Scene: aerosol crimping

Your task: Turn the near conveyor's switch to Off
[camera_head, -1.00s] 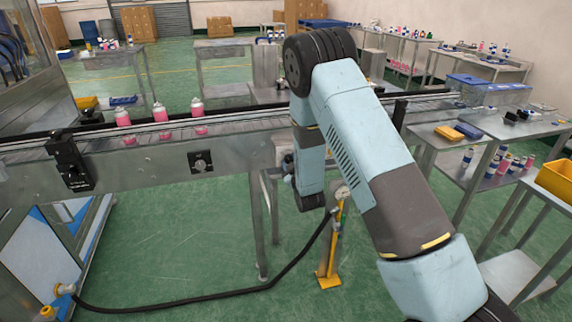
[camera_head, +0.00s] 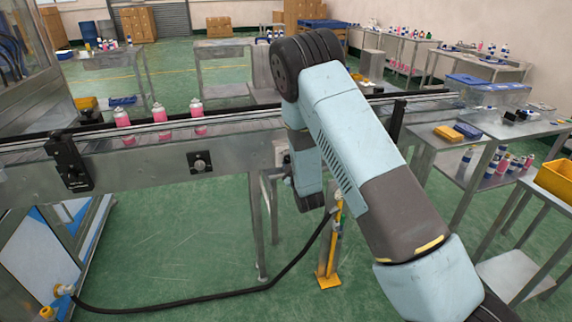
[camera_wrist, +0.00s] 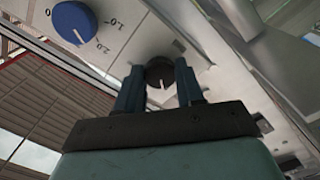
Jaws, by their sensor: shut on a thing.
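In the wrist view my gripper (camera_wrist: 159,88) has its two dark blue fingers closed around a round black switch knob (camera_wrist: 160,70) on a pale panel. A short white pointer line shows on the knob, toward the gripper side. The switch's position labels cannot be read. In the head view the near conveyor (camera_head: 130,172) crosses the left and middle. A grey box (camera_head: 281,150) on its side is partly hidden by my arm. My gripper and the knob are hidden behind the arm there.
A blue dial (camera_wrist: 73,22) with numbers sits beside the knob. Pink cans (camera_head: 160,118) stand on the conveyor. A black plate with a knob (camera_head: 199,162) is on its side. A yellow stand (camera_head: 330,255) and black hose (camera_head: 200,305) are below. Tables (camera_head: 470,160) stand right.

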